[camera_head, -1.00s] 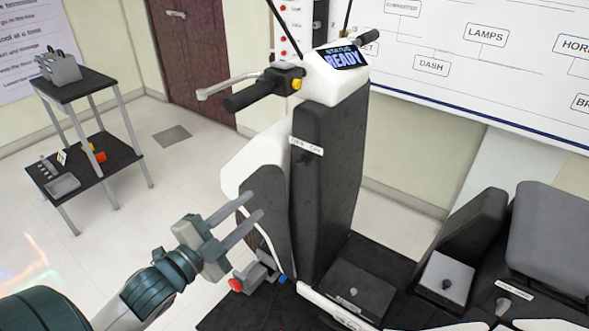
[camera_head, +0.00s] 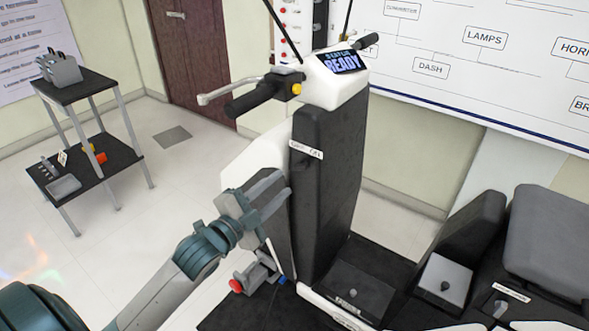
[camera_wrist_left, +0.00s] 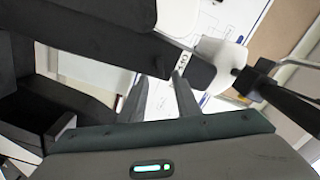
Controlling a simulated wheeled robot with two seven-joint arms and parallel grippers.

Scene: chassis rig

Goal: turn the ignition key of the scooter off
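The scooter's dark steering column (camera_head: 325,190) stands upright in the middle of the head view. Its display (camera_head: 342,62) reads "STATUS READY". A small white label (camera_head: 306,150) sits on the column's upper left side; it also shows in the left wrist view (camera_wrist_left: 182,62). I cannot make out the ignition key clearly in either view. My left gripper (camera_head: 284,192) is just left of the column and below the label. Its two fingers are apart with nothing seen between them; they also show in the left wrist view (camera_wrist_left: 160,92). My right gripper is out of view.
The left handlebar grip (camera_head: 252,98) and brake lever stick out above my left gripper. A connector with a red knob (camera_head: 236,286) is below it. The seat (camera_head: 550,240) is at the right. A shelf cart (camera_head: 75,85) stands far left, with open floor between.

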